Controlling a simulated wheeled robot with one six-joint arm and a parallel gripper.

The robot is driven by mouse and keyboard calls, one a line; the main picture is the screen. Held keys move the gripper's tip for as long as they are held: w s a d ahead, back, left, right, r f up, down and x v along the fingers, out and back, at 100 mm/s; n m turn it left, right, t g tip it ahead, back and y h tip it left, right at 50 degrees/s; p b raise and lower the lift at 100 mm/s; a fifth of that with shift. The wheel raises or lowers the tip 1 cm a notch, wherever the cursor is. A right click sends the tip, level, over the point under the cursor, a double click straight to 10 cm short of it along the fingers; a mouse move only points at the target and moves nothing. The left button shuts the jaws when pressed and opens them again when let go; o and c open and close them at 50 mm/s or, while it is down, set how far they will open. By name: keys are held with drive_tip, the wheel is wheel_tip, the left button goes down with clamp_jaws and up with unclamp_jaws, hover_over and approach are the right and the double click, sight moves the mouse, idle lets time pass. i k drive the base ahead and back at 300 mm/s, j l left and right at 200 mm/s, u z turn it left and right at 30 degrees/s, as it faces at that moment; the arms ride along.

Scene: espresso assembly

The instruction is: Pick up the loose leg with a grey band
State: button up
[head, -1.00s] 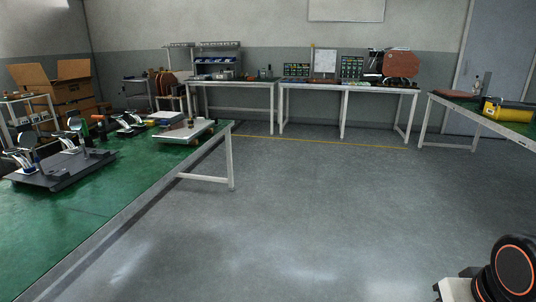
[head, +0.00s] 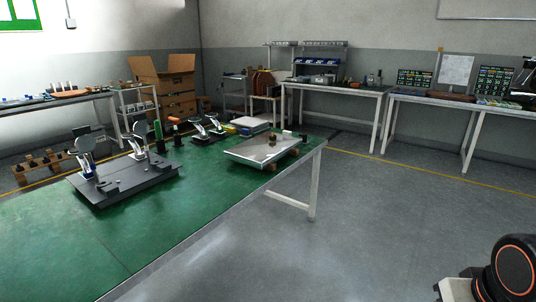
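I cannot make out a loose leg with a grey band in the head view; the small parts are too small to tell. A pale tray-like plate (head: 245,153) rests on brown blocks near the far right corner of the green table (head: 180,229). A dark grey fixture plate (head: 117,190) with upright clamps stands to the left. My gripper is out of view; only part of my arm shows at the lower right.
Dark and green upright items and more clamps stand between fixture and pale plate. A white box (head: 250,124) is behind. Cardboard boxes (head: 166,80), a trolley and more workbenches line the back. The floor (head: 400,220) right of the green table is clear.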

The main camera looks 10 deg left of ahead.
sight(203, 136)
drive_tip(key=i+u, duration=0.45)
drive_tip(key=i, duration=1.7)
